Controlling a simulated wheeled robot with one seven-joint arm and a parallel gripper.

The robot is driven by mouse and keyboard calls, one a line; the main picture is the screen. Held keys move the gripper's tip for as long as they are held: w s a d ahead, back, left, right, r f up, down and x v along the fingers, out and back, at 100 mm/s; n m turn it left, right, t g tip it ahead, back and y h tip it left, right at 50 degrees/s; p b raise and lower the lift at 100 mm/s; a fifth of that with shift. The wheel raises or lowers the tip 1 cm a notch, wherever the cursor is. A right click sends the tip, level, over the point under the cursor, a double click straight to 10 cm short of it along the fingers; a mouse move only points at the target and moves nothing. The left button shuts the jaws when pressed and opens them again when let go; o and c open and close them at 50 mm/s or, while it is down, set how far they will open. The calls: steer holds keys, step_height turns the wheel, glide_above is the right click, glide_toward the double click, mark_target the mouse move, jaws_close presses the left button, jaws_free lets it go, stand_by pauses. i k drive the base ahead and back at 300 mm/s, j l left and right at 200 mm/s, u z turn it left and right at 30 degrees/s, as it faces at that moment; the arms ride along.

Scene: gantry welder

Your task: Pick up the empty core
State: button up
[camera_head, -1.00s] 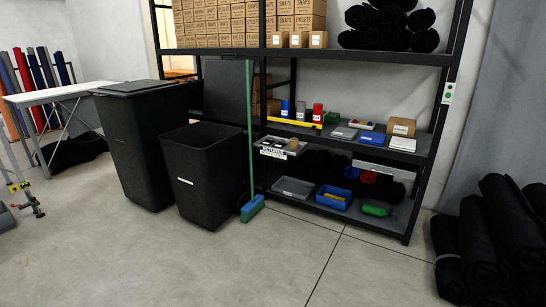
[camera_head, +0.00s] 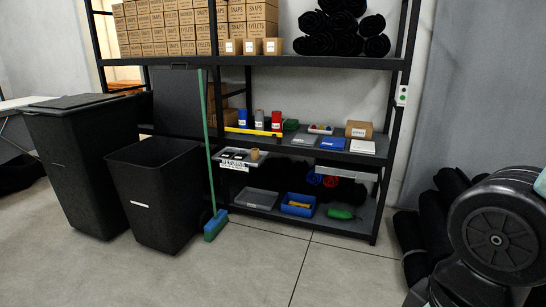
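A small brown cylinder (camera_head: 254,154), which looks like the empty core, stands at the right end of a shallow tray (camera_head: 265,162). The tray has a white label reading "RETURNS" on its front and sits low at the front of the shelving unit. Dark flat items with white labels lie to the left of the cylinder in the same tray. The cylinder is small in the picture, and I cannot see whether it is hollow. My gripper is not in view; only a part of my arm shows at the lower right, far from the tray.
A green-handled broom (camera_head: 215,225) leans just left of the tray, beside an open black bin (camera_head: 160,205) and a lidded bin (camera_head: 80,170). Below the tray are a grey bin (camera_head: 256,200) and a blue bin (camera_head: 297,206). Black rolls stand at right. The floor in front is clear.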

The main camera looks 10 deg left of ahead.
mark_target(255, 155)
steer(key=i+j+u, duration=0.35)
steer(key=i, duration=0.5)
steer(key=i+u, duration=0.4)
steer(key=i, duration=1.5)
steer(key=i+j+z, duration=0.1)
steer(key=i, duration=0.95)
steer(key=i+j+z, duration=0.1)
steer(key=i, duration=0.9)
